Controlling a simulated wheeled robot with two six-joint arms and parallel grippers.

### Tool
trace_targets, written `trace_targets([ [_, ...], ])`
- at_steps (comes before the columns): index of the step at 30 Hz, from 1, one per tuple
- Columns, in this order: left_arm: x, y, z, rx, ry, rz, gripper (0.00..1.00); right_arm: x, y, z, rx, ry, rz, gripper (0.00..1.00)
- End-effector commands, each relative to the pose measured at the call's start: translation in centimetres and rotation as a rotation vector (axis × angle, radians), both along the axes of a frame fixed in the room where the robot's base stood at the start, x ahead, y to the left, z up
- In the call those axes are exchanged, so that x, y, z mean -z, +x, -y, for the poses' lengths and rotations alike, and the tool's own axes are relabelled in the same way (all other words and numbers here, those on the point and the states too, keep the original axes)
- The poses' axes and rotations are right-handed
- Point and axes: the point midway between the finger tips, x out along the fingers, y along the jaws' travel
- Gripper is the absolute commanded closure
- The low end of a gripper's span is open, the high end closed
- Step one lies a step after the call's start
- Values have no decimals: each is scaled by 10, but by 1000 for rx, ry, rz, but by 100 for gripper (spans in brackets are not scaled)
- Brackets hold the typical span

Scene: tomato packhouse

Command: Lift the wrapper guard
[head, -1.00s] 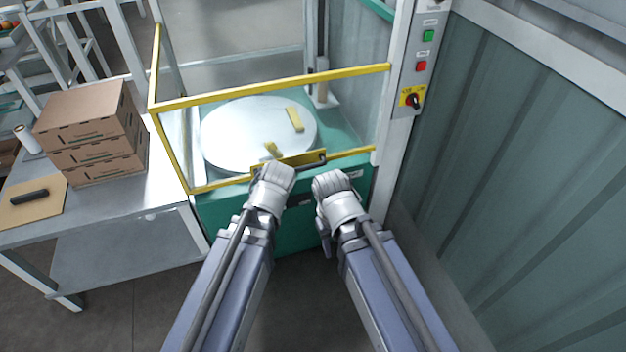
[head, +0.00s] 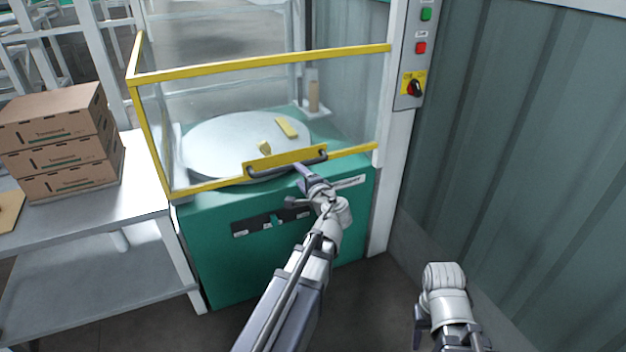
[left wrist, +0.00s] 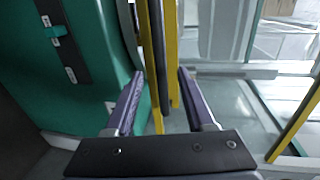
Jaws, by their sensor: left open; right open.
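The wrapper guard (head: 264,62) is a clear-paned, yellow-framed guard, standing down in front of the turntable. A dark bar handle (head: 300,163) is mounted on a yellow plate along its lower rail. My left gripper (head: 298,184) is open at the right part of this handle. In the left wrist view my left gripper (left wrist: 160,76) has its fingers apart, with the dark handle (left wrist: 157,45) and yellow rail between them in the picture; contact cannot be told. My right gripper (head: 425,332) is open, low at the right, away from the guard, its fingers partly hidden.
A white round turntable (head: 225,145) lies behind the guard on the green machine base (head: 225,250). A post with buttons and a red-yellow switch (head: 413,85) stands right, beside a corrugated wall (head: 510,150). Stacked cardboard boxes (head: 60,150) sit on the left table (head: 100,205).

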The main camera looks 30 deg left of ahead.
Motion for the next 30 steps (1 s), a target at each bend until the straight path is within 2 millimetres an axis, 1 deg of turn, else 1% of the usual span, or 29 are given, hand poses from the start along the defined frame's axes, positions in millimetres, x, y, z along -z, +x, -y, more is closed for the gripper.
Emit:
trace_targets([
  [4,0,1,-2,2,5,0,45,1,0,0,0,0,0,50],
  [7,2,6,-7,0,4,0,45,2,0,0,0,0,0,50],
  [15,10,33,-37,-2,4,0,45,11,0,0,-2,1,0,50],
  [21,14,46,-54,-1,2,0,45,15,0,-1,-3,2,0,50],
  [25,15,50,-58,0,2,1,45,16,0,-1,-3,2,0,50],
  [30,15,50,-59,0,2,1,45,15,0,-1,-3,2,0,50],
])
